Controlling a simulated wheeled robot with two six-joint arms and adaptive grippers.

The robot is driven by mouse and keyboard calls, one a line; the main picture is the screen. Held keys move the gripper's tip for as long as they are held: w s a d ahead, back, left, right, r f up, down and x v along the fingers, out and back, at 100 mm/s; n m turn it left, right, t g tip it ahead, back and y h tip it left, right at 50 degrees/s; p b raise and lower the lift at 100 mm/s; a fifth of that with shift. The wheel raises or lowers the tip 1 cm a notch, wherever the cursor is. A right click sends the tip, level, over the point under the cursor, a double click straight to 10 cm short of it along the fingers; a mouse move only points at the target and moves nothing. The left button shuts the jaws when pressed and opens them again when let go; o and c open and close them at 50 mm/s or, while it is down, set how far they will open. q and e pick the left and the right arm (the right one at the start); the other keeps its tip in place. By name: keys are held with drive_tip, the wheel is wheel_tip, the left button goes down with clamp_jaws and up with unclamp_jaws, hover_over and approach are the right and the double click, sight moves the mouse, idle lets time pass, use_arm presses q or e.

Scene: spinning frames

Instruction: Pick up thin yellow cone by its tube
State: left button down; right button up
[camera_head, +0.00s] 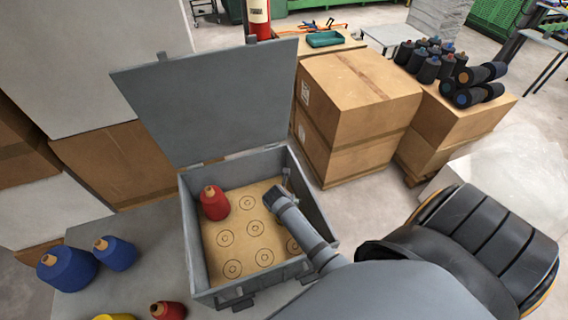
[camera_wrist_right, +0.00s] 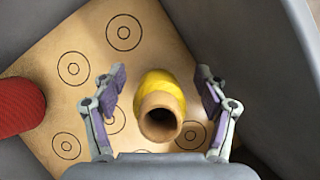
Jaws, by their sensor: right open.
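A yellow cone (camera_wrist_right: 154,80) with a brown tube (camera_wrist_right: 160,103) stands in the grey box, its tube end facing the right wrist camera. My right gripper (camera_wrist_right: 161,77) is open, with one finger on each side of the cone and a gap at both sides. In the head view my right arm reaches into the box and hides this cone. A second yellow cone (camera_head: 115,317) is partly cut off at the bottom edge of the head view. My left gripper is not in view.
The open grey box (camera_head: 191,238) has a raised lid (camera_head: 215,100) and a floor board with ringed marks. A red cone (camera_head: 214,204) stands in it. Two blue cones (camera_head: 68,268) and another red cone (camera_head: 168,310) are outside, left. Cardboard boxes (camera_head: 358,90) stand behind.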

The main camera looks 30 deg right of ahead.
drive_tip(key=shift+r, duration=0.1)
drive_tip(key=c, duration=1.4)
wheel_tip(320, 180, up, 10)
drive_tip(key=shift+f+b, duration=0.1)
drive_tip(key=shift+b, duration=0.2)
drive_tip(key=shift+r+p, duration=4.45)
drive_tip(key=shift+r, duration=1.15)
